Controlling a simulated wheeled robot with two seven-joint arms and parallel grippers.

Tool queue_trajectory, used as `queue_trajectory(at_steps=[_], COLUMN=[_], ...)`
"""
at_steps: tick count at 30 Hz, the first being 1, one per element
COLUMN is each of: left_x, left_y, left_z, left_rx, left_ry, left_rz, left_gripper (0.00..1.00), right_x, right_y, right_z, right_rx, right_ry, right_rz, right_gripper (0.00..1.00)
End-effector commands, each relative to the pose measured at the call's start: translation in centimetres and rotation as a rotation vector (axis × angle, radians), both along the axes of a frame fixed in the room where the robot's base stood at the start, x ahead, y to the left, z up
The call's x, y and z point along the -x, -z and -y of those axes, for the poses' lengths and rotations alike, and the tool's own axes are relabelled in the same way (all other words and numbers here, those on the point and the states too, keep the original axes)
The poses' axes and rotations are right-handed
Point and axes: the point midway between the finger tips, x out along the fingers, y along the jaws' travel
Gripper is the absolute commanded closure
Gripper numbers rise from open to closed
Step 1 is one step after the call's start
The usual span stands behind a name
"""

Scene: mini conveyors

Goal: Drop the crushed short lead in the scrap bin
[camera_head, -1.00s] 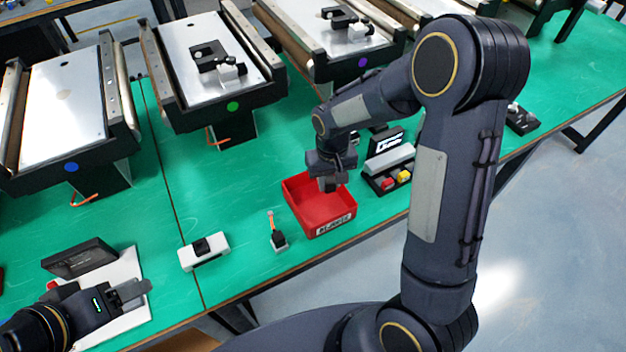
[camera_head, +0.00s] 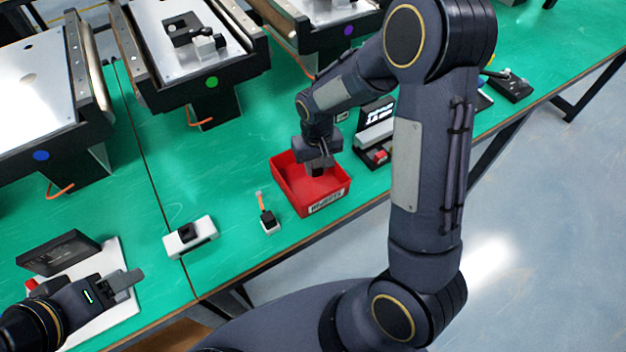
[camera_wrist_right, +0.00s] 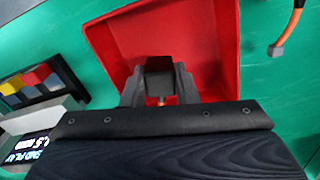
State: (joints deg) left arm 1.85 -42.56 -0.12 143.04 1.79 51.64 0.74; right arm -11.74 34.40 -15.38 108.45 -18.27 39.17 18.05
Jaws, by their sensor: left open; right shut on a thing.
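The red scrap bin (camera_head: 331,202) stands near the front edge of the green table, with a label on its front. My right gripper (camera_head: 318,170) is over the bin's opening, pointing down. In the right wrist view the gripper (camera_wrist_right: 159,88) is shut on a dark block with a small copper-orange bit below it, taken as the crushed short lead (camera_wrist_right: 159,68); its cable is mostly hidden. The red bin (camera_wrist_right: 122,40) lies beneath it. My left gripper (camera_head: 126,283) is open and empty above a white board at the lower left.
A white fixture (camera_head: 190,236) is further left. A black tray with coloured blocks (camera_wrist_right: 38,85) and a lit display sit beside the bin. Conveyors (camera_head: 190,60) line the back.

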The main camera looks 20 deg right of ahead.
Motion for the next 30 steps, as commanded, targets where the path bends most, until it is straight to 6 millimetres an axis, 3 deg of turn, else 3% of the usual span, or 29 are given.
queue_trajectory(at_steps=[5, 6, 11, 21, 30], left_x=[0.0, 0.0, 0.0, 0.0, 0.0], left_y=[-0.1, -0.1, -0.1, 0.0, 0.5], left_z=[0.0, 0.0, 0.0, 0.0, 0.0], left_rx=[0.000, 0.000, 0.000, 0.000, 0.000], left_ry=[0.000, 0.000, 0.000, 0.000, 0.000], left_rz=[0.000, 0.000, 0.000, 0.000, 0.000], left_gripper=[0.40, 0.40, 0.40, 0.40, 0.40], right_x=[0.0, 0.0, 0.0, 0.0, -0.1], right_y=[-0.1, -0.1, -0.1, -0.5, -5.3], right_z=[0.0, 0.0, 0.0, 0.0, 0.0], right_rx=[0.000, 0.000, 0.000, 0.000, -0.001], right_ry=[0.000, 0.000, 0.000, 0.000, 0.000], right_rz=[0.000, 0.000, 0.000, 0.002, 0.006], right_gripper=[0.96, 0.69, 0.48, 0.48, 0.48])
